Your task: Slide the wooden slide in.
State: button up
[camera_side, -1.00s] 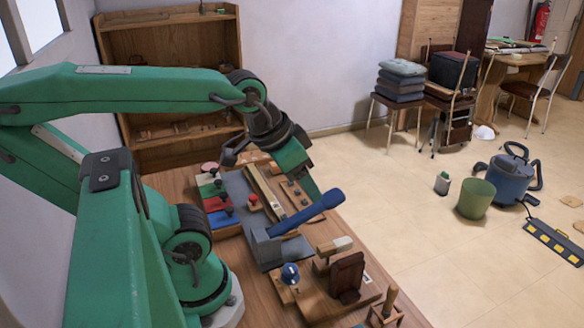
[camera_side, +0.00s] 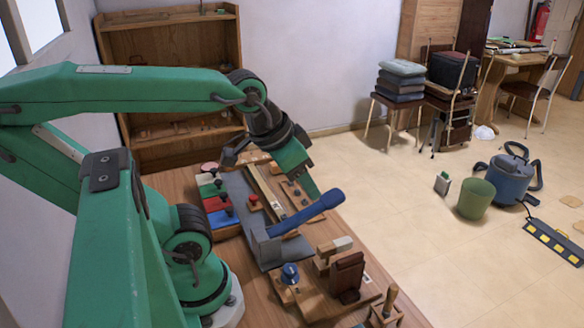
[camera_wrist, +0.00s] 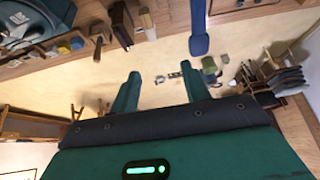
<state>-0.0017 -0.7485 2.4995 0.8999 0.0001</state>
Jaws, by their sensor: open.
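A brown wooden block (camera_side: 325,261) with a paler piece (camera_side: 343,243) at its far end stands on the table's right part. It looks like the wooden slide in its housing, and the paler piece sticks out. It also shows in the wrist view as a small wooden block (camera_wrist: 146,22) at the top. My gripper (camera_side: 312,190) hangs above the table's far right edge, up and left of the slide and apart from it. In the wrist view its two green fingers are spread with nothing between them.
A blue lever (camera_side: 310,212) rises from a grey base between my gripper and the slide. A dark brown upright block (camera_side: 348,277) and a blue knob (camera_side: 290,272) stand near the slide. Coloured keys (camera_side: 218,204) lie at the left. Open floor (camera_side: 420,275) lies to the right.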

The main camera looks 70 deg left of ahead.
jog(key=n+g, duration=0.6)
jog(key=n, duration=0.3)
send_over(253, 197)
notch_tip(253, 197, down, 13)
jog(key=shift+f, duration=0.1)
jog(key=shift+f, duration=0.1)
jog(key=shift+f, duration=3.85)
